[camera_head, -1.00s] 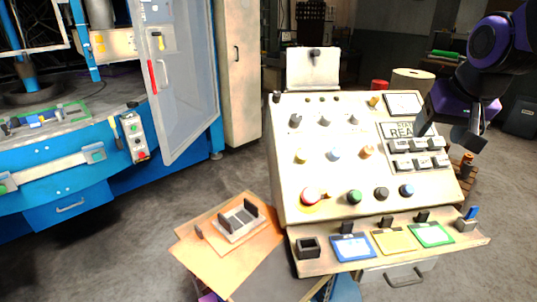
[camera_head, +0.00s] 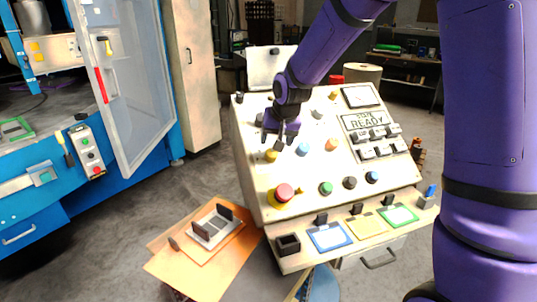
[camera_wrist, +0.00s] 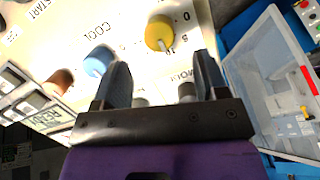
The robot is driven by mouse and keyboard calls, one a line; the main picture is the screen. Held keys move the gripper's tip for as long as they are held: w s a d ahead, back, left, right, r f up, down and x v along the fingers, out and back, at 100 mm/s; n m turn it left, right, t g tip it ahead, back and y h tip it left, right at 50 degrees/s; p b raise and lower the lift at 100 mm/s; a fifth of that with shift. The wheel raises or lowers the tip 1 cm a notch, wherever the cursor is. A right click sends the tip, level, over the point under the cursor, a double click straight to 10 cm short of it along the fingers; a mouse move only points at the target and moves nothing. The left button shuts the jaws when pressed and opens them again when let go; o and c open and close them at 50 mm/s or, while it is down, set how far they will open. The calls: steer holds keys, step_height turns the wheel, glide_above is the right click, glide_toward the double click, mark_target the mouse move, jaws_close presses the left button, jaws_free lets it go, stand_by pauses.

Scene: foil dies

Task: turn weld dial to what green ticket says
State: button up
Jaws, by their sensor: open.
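The slanted control panel (camera_head: 305,180) carries a yellow dial (camera_head: 271,156), a blue dial (camera_head: 302,149) and an orange dial (camera_head: 331,144) in one row. I cannot read which is the weld dial. A green-bordered ticket (camera_head: 400,216) lies on the front ledge; its writing is too small to read. My gripper (camera_head: 283,138) is open over the panel's upper left, near the yellow dial. In the wrist view my gripper (camera_wrist: 161,75) shows the yellow dial (camera_wrist: 160,33) beyond its fingertips and the blue dial (camera_wrist: 98,60) outside one finger. Grey knobs (camera_wrist: 187,91) show between the fingers, partly hidden.
A red mushroom button (camera_head: 284,192) stands low left on the panel. Blue (camera_head: 330,237) and yellow (camera_head: 367,228) tickets lie beside the green one. A display (camera_head: 366,118) reads READY. An orange-topped table (camera_head: 190,265) and an open cabinet door (camera_head: 128,90) are at left.

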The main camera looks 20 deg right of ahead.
mark_target(273, 152)
steer(key=x, duration=0.7)
steer(key=shift+w+f, duration=0.15)
steer(key=shift+f, duration=0.15)
steer(key=shift+c, duration=0.5)
steer(key=c, duration=0.8)
steer(key=shift+c, duration=0.2)
steer(key=shift+d+n, duration=0.1)
steer(key=shift+n, duration=0.2)
steer(key=n+h, duration=0.1)
steer(key=n, duration=0.3)
steer(key=shift+n+h, duration=0.3)
steer(key=shift+n, duration=1.5)
